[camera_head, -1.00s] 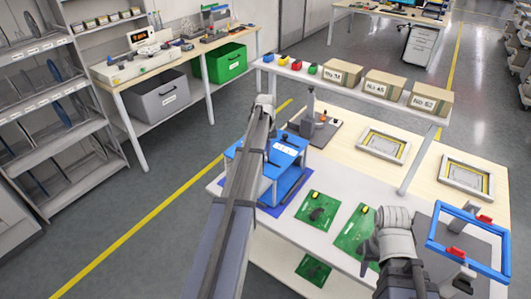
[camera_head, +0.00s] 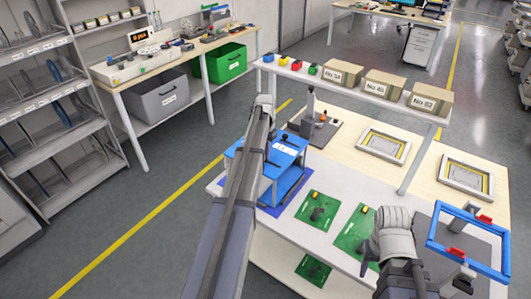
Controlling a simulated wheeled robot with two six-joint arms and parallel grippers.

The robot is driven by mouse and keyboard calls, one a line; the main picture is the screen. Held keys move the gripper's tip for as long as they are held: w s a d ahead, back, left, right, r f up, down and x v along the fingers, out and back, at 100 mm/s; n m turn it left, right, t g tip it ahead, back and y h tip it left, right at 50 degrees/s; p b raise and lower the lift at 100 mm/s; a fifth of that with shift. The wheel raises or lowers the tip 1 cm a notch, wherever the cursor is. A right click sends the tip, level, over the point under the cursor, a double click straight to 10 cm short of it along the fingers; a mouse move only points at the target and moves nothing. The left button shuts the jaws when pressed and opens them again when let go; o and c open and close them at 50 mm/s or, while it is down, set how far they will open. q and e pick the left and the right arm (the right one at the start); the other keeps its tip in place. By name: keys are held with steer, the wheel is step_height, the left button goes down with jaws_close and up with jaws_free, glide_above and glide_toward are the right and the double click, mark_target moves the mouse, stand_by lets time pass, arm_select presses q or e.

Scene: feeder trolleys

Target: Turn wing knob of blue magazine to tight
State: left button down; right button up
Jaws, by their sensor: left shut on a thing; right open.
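The blue magazine (camera_head: 285,153) stands on a blue mat on the white worktop. A small dark part and a white label show on its top; I cannot tell whether the dark part is the wing knob. My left arm crosses in front of the magazine's left side. My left gripper (camera_head: 268,146) is at the magazine's upper left, shut on part of it; my arm mostly hides the fingers and the grasped part. My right gripper (camera_head: 367,254) is open and empty above the worktop's front, near a green board (camera_head: 350,236).
Another green board (camera_head: 315,209) lies right of the magazine. A blue frame with red clamps (camera_head: 428,235) stands at the right. A grey fixture (camera_head: 313,125) stands behind the magazine. A raised shelf (camera_head: 345,88) with cartons spans the back. The worktop between boards is bare.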

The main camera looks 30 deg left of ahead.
stand_by(0.4)
arm_select(q)
steer(key=c, duration=0.9)
jaws_free()
steer(key=shift+c, duration=0.2)
steer(key=shift+r, duration=0.1)
step_height(320, 180, up, 8)
steer(key=p, duration=0.8)
steer(key=shift+f, duration=0.2)
